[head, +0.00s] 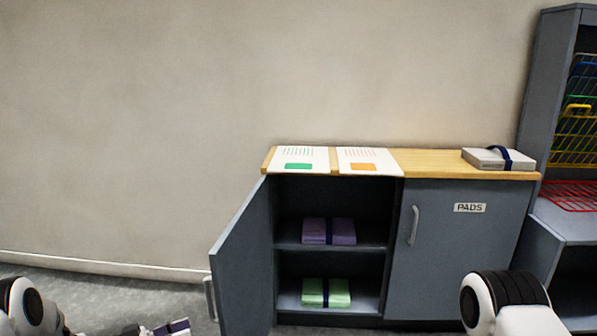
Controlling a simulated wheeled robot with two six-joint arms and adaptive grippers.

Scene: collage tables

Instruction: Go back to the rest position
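My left arm comes in at the bottom left corner. Its gripper (150,329) shows only in part at the bottom edge, dark and cut off by the frame. A small white and dark purple piece (177,326) shows right at it; I cannot tell whether it is held. My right arm shows as a white and black link at the bottom right, in front of the cabinet; its gripper is out of view.
A grey cabinet (448,262) has its left door (240,262) swung open and its right door, labelled PADS, shut. Inside are a purple bundle (342,232) and a green bundle (340,294). Two printed sheets and a white banded bundle (485,159) lie on top. Wire baskets stand right.

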